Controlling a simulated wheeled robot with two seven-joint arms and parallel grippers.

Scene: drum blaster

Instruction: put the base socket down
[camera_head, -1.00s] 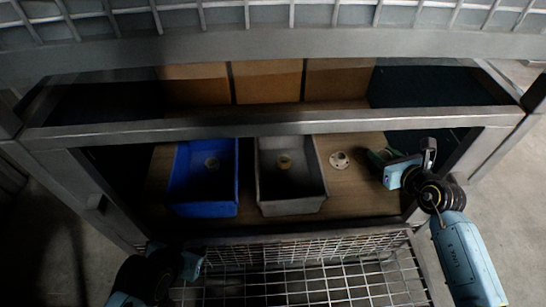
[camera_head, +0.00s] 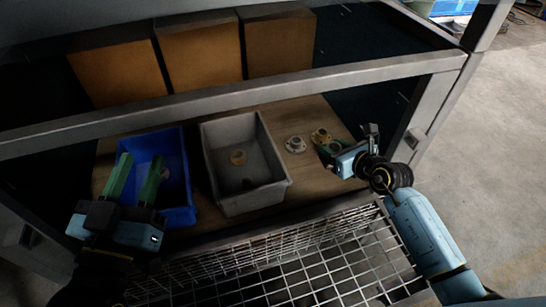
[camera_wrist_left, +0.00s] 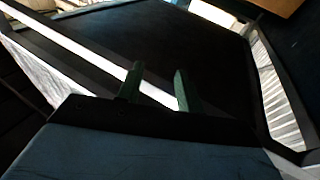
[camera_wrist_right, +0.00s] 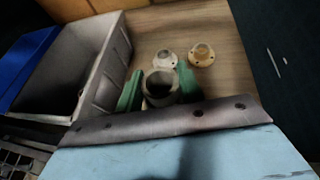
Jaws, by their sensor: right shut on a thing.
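My right gripper (camera_head: 329,147) is shut on a grey round hollow piece, the base socket (camera_wrist_right: 160,85), low over the wooden shelf board at the right. In the right wrist view its dark opening faces up between the green fingers (camera_wrist_right: 157,88). I cannot tell whether it touches the board. In the head view the gripper mostly hides it. My left gripper (camera_head: 138,178) is open, its green fingers apart in front of the blue bin (camera_head: 178,217). In the left wrist view its fingers (camera_wrist_left: 156,90) hold nothing.
A pale flanged piece (camera_head: 295,144) and a tan flanged piece (camera_head: 320,136) stand on the board (camera_head: 311,177) beside the right gripper. A grey bin (camera_head: 249,205) holds a yellowish round part. A metal frame bar (camera_head: 230,95) crosses above; a wire basket (camera_head: 300,270) is in front.

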